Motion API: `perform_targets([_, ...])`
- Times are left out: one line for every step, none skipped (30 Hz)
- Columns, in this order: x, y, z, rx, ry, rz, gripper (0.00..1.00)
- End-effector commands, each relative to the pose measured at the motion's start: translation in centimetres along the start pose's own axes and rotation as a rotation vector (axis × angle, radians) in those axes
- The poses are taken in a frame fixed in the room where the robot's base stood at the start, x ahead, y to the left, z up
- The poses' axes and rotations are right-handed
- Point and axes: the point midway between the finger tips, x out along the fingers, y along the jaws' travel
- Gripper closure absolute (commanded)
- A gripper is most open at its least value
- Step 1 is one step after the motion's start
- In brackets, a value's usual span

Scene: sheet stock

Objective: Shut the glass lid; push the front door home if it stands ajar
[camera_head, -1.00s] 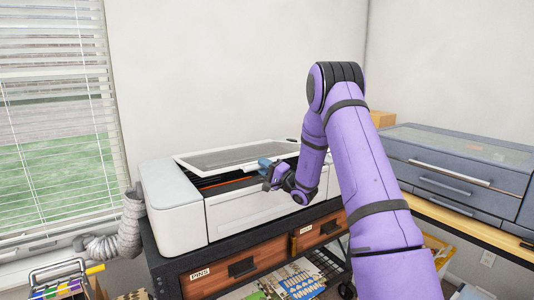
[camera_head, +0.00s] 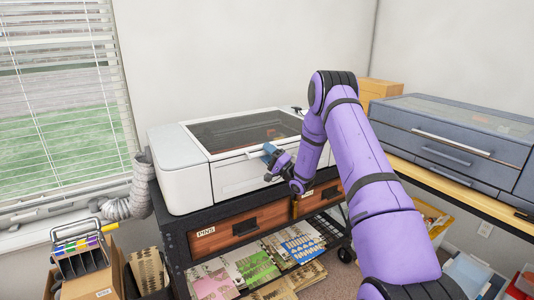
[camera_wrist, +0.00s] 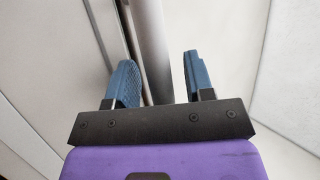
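The glass lid (camera_head: 240,130), a dark pane in a white frame, lies flat on top of the white machine (camera_head: 185,185) in the head view. A pale handle bar (camera_head: 236,155) runs along its front edge. The front door (camera_head: 232,178) looks flush with the machine's front, partly hidden by my gripper. My gripper (camera_head: 268,150) is at the front edge of the lid. In the wrist view its two blue fingers (camera_wrist: 160,80) are apart, with a pale round bar (camera_wrist: 151,35) between them. Gaps show beside the bar, so it does not look clamped.
The machine stands on a dark cart with wooden drawers (camera_head: 240,232) and sheets on a lower shelf. A grey hose (camera_head: 140,190) is at its left. A blue-grey drawer cabinet (camera_head: 455,145) stands on a bench at right. A caddy (camera_head: 80,250) is at lower left.

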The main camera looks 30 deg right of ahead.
Motion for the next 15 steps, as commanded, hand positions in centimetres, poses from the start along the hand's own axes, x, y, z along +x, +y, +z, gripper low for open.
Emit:
perform_targets([0.0, 0.0, 0.0, 0.0, 0.0, 0.0, 0.52])
perform_targets([0.0, 0.0, 0.0, 0.0, 0.0, 0.0, 0.52])
perform_targets([0.0, 0.0, 0.0, 0.0, 0.0, 0.0, 0.52])
perform_targets([-0.1, 0.0, 0.0, 0.001, 0.0, 0.001, 0.52])
perform_targets([-0.1, 0.0, 0.0, 0.001, 0.0, 0.001, 0.52])
perform_targets([-0.3, 0.0, 0.0, 0.001, 0.001, 0.001, 0.52])
perform_targets([-0.5, 0.0, 0.0, 0.001, 0.001, 0.001, 0.52])
perform_targets([-0.8, 0.0, -0.1, 0.001, 0.001, 0.001, 0.52])
perform_targets([-1.2, 0.0, -0.1, 0.001, 0.002, 0.002, 0.52])
perform_targets([-1.6, 0.0, -0.1, 0.002, 0.002, 0.003, 0.52])
perform_targets([-2.1, 0.1, -0.1, 0.002, 0.002, 0.003, 0.52])
perform_targets([-2.8, 0.0, -0.1, 0.002, 0.003, 0.003, 0.52])
perform_targets([-3.3, 0.0, -0.1, 0.002, 0.003, 0.002, 0.52])
perform_targets([-3.9, 0.0, -0.1, 0.001, 0.003, 0.003, 0.52])
perform_targets([-4.7, 0.1, -0.1, 0.002, 0.003, 0.004, 0.52])
